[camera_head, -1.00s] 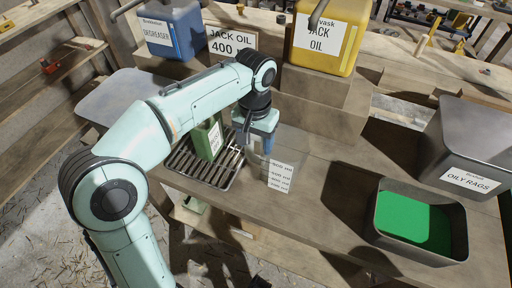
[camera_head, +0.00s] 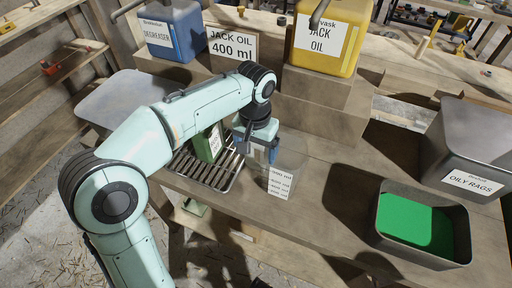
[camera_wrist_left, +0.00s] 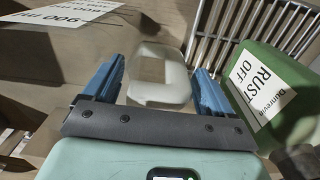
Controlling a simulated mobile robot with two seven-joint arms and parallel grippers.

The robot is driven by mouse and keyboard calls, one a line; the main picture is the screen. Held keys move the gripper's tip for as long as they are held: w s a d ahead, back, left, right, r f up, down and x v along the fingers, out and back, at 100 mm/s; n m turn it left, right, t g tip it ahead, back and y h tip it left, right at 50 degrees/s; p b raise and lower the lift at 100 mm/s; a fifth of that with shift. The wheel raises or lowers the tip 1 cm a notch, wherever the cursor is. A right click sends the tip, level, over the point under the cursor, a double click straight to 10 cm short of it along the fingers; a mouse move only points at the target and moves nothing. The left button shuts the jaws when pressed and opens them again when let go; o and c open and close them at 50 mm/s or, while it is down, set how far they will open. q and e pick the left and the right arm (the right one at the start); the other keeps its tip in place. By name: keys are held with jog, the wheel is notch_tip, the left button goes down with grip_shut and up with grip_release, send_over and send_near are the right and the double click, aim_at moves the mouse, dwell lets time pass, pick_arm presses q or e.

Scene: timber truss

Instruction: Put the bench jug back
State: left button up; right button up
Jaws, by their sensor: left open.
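The bench jug (camera_head: 281,182) is clear, with a white label of ml marks. It stands on the bench beside the metal drip grate. My left gripper (camera_head: 261,155) is above its grate side and hides part of it. In the left wrist view, a pale, see-through handle-like loop (camera_wrist_left: 160,73) lies between the open blue fingers of the left gripper (camera_wrist_left: 157,82). I cannot tell whether a finger touches it. My right gripper is not in view.
A green RUST OFF can (camera_head: 209,143) stands on the grate (camera_head: 218,178), close to my left gripper. Behind are a yellow jack oil drum (camera_head: 329,38), a blue degreaser drum (camera_head: 172,30) and a 400 ml sign (camera_head: 232,43). A bin with green inside (camera_head: 415,222) stands right.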

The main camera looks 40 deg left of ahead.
pick_arm(q)
notch_tip(320, 180, up, 12)
jog(key=p, duration=0.3)
jog(key=shift+r+p, duration=0.15)
jog(key=shift+p, duration=0.2)
